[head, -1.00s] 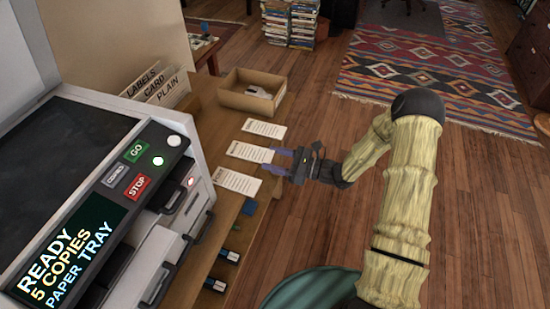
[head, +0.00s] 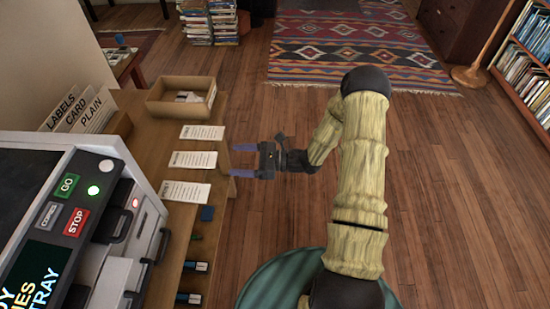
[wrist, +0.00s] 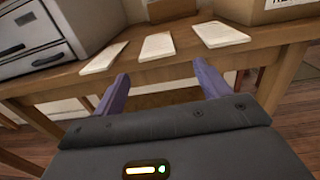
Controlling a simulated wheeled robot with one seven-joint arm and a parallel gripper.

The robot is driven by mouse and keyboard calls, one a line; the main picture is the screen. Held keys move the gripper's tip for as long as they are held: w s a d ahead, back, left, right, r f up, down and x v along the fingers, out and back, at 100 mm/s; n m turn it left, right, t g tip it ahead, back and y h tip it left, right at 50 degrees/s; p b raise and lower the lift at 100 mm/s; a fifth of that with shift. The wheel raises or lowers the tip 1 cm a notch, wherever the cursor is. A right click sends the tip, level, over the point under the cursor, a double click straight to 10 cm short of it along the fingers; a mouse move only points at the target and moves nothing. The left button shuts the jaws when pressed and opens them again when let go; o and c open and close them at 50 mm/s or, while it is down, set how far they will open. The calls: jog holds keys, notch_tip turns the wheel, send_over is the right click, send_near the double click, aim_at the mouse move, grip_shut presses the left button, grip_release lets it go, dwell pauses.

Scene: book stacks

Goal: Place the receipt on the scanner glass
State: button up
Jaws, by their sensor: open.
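Three white printed slips lie in a row on the wooden table: a far one (head: 202,132), a middle one (head: 193,159) and a near one (head: 185,191). I cannot read which is the receipt. The wrist view shows them as a left slip (wrist: 103,58), a middle slip (wrist: 157,46) and a right slip (wrist: 220,34). The dark scanner glass (head: 22,180) is on top of the copier at the left, partly cut off by the frame. My gripper (head: 231,160) is open and empty, just off the table's right edge, its fingers pointing at the slips.
The copier's control panel (head: 78,205) stands between the glass and the slips. A cardboard box (head: 160,108) with small items is at the table's far end, beside upright card dividers (head: 85,113). Open wooden floor (head: 450,200) lies to the right.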

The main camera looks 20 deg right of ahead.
jog(key=p+v, duration=0.1)
jog(key=v, duration=1)
jog(key=s+a+r+n+g+h, duration=0.2)
jog(key=s+n+g+h, duration=0.2)
jog(key=s+n, duration=0.1)
jog(key=s+a+r+n+g+h, duration=0.2)
jog(key=s+n+g+h, duration=0.2)
jog(key=s+n+g, duration=0.1)
jog(key=s+d+r+n+t+h, duration=0.2)
jog(key=r+n+t+h, duration=0.4)
jog(key=r+n+h, duration=0.3)
jog(key=s+n, duration=0.1)
jog(key=n, duration=0.1)
jog(key=shift+s+d+n, duration=0.2)
jog(key=shift+s+n, duration=0.1)
jog(key=shift+s, duration=0.1)
